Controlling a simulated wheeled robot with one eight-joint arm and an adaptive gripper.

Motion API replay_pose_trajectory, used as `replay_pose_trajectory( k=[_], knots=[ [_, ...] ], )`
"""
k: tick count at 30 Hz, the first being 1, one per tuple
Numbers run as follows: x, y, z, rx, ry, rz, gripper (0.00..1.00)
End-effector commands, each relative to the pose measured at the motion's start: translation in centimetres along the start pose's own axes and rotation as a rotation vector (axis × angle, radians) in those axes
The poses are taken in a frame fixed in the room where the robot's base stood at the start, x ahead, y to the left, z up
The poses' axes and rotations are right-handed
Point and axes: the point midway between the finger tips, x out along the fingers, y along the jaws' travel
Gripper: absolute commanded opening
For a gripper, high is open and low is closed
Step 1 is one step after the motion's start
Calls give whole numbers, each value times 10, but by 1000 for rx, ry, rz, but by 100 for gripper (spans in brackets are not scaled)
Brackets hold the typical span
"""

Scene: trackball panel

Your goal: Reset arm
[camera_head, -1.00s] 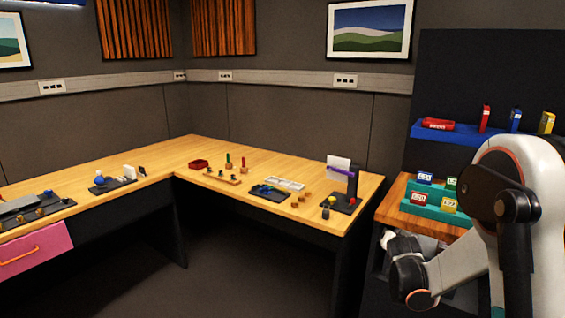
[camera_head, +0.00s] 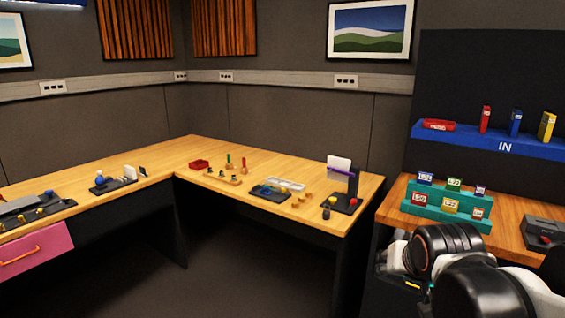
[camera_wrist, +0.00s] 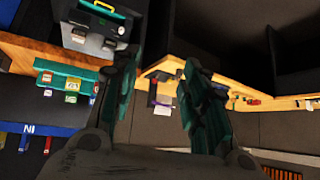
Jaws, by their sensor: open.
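My gripper (camera_wrist: 158,105) shows in the wrist view with its two dark green fingers spread apart and nothing between them. In the head view my arm is folded at the lower right, in front of the right-hand wooden counter, and the fingers cannot be made out there. A dark panel with a red button (camera_head: 545,238) lies on the right-hand counter (camera_head: 400,208), apart from my arm.
A teal stepped rack (camera_head: 420,211) with several small labelled boxes stands on the counter, below a blue shelf (camera_head: 470,139). An L-shaped wooden desk (camera_head: 150,172) holds several small items, including a red tray (camera_head: 199,164). The floor (camera_head: 250,270) before it is clear.

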Motion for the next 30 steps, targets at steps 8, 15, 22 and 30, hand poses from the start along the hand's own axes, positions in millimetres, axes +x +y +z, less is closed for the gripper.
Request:
replay_pose_trajectory(
  k=[8,15,22,30],
  knots=[
    [-56,-6,76,-119,-85,-50,41],
    [-80,-8,121,-193,-131,-84,41],
    [-84,-8,131,-210,-142,-92,41],
    [-84,-8,130,-208,-142,-91,41]
  ],
)
